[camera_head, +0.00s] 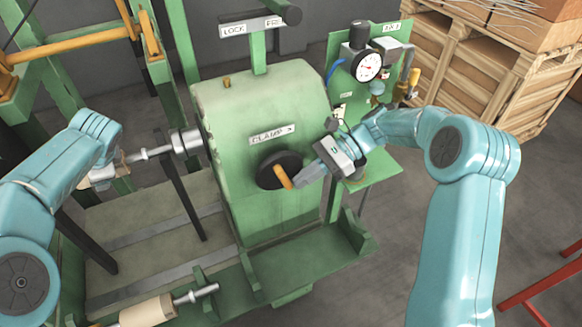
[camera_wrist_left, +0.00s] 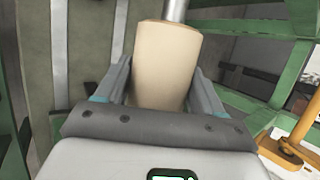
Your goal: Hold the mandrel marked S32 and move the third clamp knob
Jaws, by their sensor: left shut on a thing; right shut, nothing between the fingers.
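A tan mandrel (camera_wrist_left: 165,65) with a metal shaft sits between the fingers of my left gripper (camera_wrist_left: 158,78) in the left wrist view. In the head view my left gripper (camera_head: 112,172) is at the left, and a metal shaft (camera_head: 152,153) runs from it towards the green machine's spindle. No S32 mark is readable. The clamp knob, a black disc (camera_head: 268,168) with an orange handle (camera_head: 284,178), is on the machine's front below the CLAMP label (camera_head: 272,135). My right gripper (camera_head: 303,177) is shut and empty, its tips close beside the handle; contact is unclear.
The green machine housing (camera_head: 215,105) fills the middle. A second tan mandrel (camera_head: 150,312) lies at the lower left. A gauge panel (camera_head: 345,85) stands behind my right arm. A black-knobbed lever (camera_head: 290,15) is above. Wooden crates (camera_head: 465,70) stand at the back right.

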